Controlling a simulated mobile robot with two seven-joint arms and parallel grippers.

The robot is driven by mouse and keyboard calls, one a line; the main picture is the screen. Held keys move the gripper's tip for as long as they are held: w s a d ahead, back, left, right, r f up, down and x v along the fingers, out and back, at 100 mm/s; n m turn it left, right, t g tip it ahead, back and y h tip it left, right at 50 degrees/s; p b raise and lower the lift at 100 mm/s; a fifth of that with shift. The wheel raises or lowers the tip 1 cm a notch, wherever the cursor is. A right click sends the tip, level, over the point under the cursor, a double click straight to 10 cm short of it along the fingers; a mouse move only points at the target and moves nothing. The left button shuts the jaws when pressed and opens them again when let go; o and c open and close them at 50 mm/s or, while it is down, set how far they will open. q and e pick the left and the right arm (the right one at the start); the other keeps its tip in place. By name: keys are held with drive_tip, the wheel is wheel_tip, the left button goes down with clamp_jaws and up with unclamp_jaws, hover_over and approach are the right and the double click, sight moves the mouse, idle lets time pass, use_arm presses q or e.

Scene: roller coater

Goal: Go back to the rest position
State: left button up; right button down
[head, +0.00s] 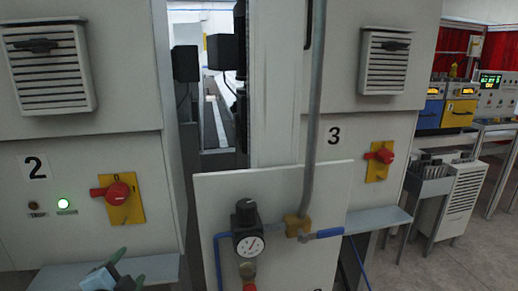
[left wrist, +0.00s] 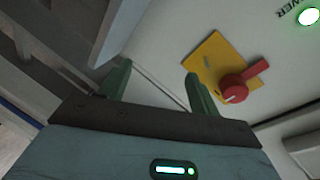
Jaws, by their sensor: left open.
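My left gripper (head: 130,268) shows at the bottom left of the head view, low in front of cabinet 2. It is open, with nothing between its green fingers, as the left wrist view (left wrist: 160,70) also shows. Above it on cabinet 2 is a red rotary switch (head: 117,192) on a yellow plate, its handle pointing left. In the left wrist view the red switch (left wrist: 238,84) lies beyond and right of the fingers, apart from them. My right gripper is not in view.
A lit green lamp (head: 63,204) is left of the switch. A grey ledge (head: 160,268) runs below cabinet 2. A panel with a pressure gauge (head: 250,245) and hoses stands in the middle. Cabinet 3 has another red switch (head: 381,155). Open floor (head: 455,262) shows at right.

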use_arm(q)
drive_tip(key=s+d+f+n+g+h, duration=0.1)
drive_tip(key=s+d+f+n+g, duration=0.1)
drive_tip(key=s+f, duration=0.7)
drive_tip(key=s+d+f+n+g+h, duration=0.1)
drive_tip(key=s+d+f+n, duration=0.3)
drive_tip(key=s+f, duration=0.5)
drive_tip(key=s+d+f+n+g+h, duration=0.1)
drive_tip(key=s+d+f+n+g, duration=0.1)
drive_tip(key=s+f, duration=0.7)
wheel_tip(320, 180, down, 4)
drive_tip(key=shift+d+f+n+g+h, duration=0.2)
drive_tip(key=shift+d+n+g+h, duration=0.15)
drive_tip(key=shift+d+n, duration=0.45)
drive_tip(key=shift+s, duration=0.1)
